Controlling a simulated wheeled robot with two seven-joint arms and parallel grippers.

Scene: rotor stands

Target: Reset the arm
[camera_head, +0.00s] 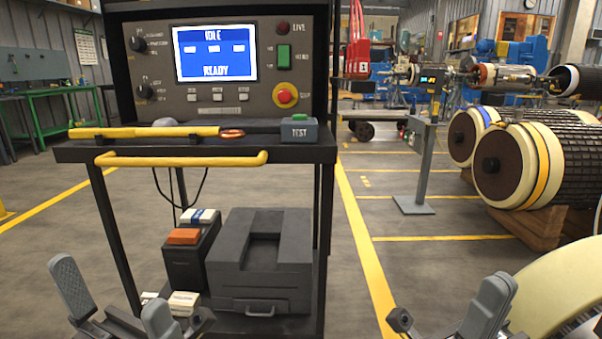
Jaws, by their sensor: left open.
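My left gripper (112,290) is at the lower left, in front of the test cart. Its two grey fingers stand apart with nothing between them. My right gripper (488,302) is at the lower right, beside a large cream ring. Only one of its grey fingers shows clearly, so its opening cannot be judged. I see no object held in it. Both grippers are low in the picture and far apart from each other.
The test cart (110,151) carries a console with a lit screen (215,54), a yellow-handled tool (150,131) and a TEST box (299,131). A dark case (258,270) sits on its lower shelf. A cream ring (555,290) and rotors (515,165) stand right. Floor between is clear.

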